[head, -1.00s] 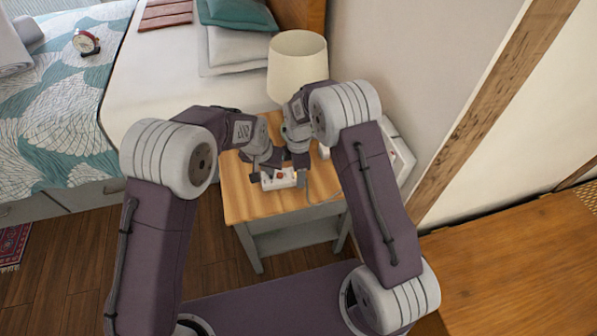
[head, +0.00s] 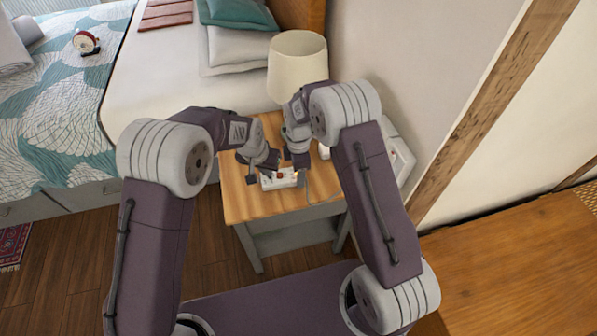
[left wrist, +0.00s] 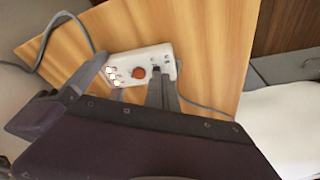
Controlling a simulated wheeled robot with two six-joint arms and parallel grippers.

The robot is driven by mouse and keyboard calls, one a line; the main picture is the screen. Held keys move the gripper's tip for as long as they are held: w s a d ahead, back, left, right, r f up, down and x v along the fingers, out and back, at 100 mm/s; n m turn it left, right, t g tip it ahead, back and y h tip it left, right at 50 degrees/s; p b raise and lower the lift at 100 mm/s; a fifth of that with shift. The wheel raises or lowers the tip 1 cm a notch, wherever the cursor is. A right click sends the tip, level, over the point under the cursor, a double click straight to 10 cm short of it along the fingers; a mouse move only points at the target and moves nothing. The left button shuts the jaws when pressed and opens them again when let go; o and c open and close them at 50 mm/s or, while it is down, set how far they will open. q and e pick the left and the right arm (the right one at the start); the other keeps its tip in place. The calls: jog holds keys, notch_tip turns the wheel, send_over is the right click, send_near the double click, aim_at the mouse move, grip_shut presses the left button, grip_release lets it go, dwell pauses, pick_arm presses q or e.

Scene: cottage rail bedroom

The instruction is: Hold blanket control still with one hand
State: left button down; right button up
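The blanket control (head: 286,179) is a white box with a red knob, lying on the wooden nightstand (head: 250,205). In the left wrist view the control (left wrist: 125,62) also shows lit marks at its left end and a cable at each end. My left gripper (head: 262,172) is at the control's left end, its fingers seeming to be apart. A grey finger reaches the control's near edge in the left wrist view; I cannot tell whether it touches. My right gripper (head: 300,163) is just above the control's right end, and its finger gap is hidden.
A cream lamp (head: 297,65) stands at the back of the nightstand, close behind my right arm. The wall is close on the right.

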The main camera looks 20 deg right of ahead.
pick_arm(q)
jog(key=shift+a, duration=0.8)
dwell(0.4)
pick_arm(e)
jog(key=o, duration=1.7)
pick_arm(q)
notch_tip(320, 180, up, 6)
jog(key=shift+f, duration=0.1)
pick_arm(e)
notch_tip(320, 180, up, 12)
